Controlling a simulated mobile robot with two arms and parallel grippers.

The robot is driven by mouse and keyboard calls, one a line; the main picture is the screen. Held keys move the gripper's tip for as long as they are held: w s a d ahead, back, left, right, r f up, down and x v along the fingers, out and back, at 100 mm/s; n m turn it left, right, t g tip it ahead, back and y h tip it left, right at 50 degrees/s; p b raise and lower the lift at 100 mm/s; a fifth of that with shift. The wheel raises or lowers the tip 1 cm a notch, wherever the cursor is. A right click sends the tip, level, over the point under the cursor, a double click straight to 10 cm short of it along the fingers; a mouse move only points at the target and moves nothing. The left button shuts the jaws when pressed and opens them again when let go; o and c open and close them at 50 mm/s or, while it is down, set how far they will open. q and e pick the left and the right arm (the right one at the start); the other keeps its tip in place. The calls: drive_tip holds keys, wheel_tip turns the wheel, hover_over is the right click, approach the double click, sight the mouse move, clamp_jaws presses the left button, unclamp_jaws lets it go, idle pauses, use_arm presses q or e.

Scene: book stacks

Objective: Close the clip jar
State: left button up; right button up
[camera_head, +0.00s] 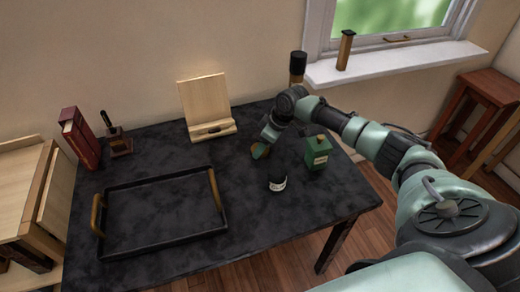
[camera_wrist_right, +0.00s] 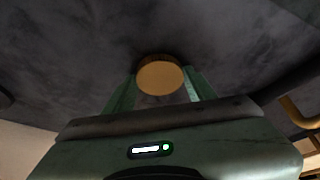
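I cannot make out for sure which item is the clip jar. A green square container (camera_head: 317,153) with a pale label and a small knob on top stands on the dark table in the head view. A small dark round pot (camera_head: 278,184) with a white label is in front of it. My right gripper (camera_head: 261,151) points down left of both. A round wooden-topped piece (camera_wrist_right: 160,77) lies between its two green fingers (camera_wrist_right: 160,92) in the right wrist view. The fingers are spread to about its width; whether they grip it is unclear. My left gripper is not in view.
A black tray (camera_head: 160,252) with wooden handles lies at the table's front left. A wooden stand (camera_head: 203,100), a small dark holder (camera_head: 118,142) and a red book (camera_head: 80,138) are along the back. A tall dark-capped bottle (camera_head: 298,67) stands behind my right arm.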

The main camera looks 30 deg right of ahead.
drive_tip(key=c, duration=0.5)
drive_tip(key=shift+r, duration=0.1)
drive_tip(key=shift+c, duration=0.2)
wheel_tip(320, 180, up, 20)
